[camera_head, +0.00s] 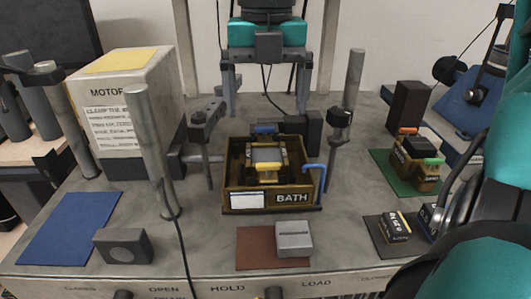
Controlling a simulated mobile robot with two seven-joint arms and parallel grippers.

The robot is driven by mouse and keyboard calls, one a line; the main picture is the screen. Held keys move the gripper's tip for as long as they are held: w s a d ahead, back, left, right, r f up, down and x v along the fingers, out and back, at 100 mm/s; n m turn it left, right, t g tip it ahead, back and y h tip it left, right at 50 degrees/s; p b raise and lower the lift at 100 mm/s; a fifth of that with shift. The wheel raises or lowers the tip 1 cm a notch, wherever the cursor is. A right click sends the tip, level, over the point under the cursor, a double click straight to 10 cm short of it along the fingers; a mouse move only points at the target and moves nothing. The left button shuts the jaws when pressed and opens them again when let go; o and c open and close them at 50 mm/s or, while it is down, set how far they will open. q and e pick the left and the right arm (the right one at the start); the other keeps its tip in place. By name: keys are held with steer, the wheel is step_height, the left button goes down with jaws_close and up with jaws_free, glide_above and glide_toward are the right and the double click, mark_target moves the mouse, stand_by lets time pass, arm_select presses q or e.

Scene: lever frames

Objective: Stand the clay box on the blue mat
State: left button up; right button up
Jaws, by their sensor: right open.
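The blue mat (70,228) lies flat at the left of the bench, with its top bare. I cannot tell for certain which item is the clay box. A light grey box (293,238) sits partly on a red-brown mat (254,250) at the front middle. A dark grey block (122,247) with a round mark stands beside the blue mat's front right corner. My right gripper (428,217) is open at the right, close to a small dark labelled box (396,227) on a dark mat (375,238). Whether they touch is unclear. My left gripper is not in view.
A brown BATH tray (235,205) holding a carrier stands mid-bench. Metal posts (150,150) rise beside it. A large MOTOR box (125,110) stands behind the blue mat. A green mat (392,178) bears another carrier (418,167). A teal hoist-like device (267,35) hangs behind.

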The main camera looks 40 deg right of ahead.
mark_target(267, 157)
steer(key=shift+s+a+f+b, duration=0.1)
steer(key=shift+f+b, duration=0.25)
steer(key=shift+f, duration=0.2)
step_height(267, 157, down, 6)
steer(key=b, duration=0.4)
step_height(267, 157, down, 3)
steer(key=b, duration=0.3)
steer(key=shift+r, duration=0.15)
steer(key=shift+f+b, duration=0.5)
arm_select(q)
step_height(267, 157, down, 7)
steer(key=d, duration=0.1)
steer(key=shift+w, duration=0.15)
arm_select(e)
steer(key=shift+s+f, duration=0.1)
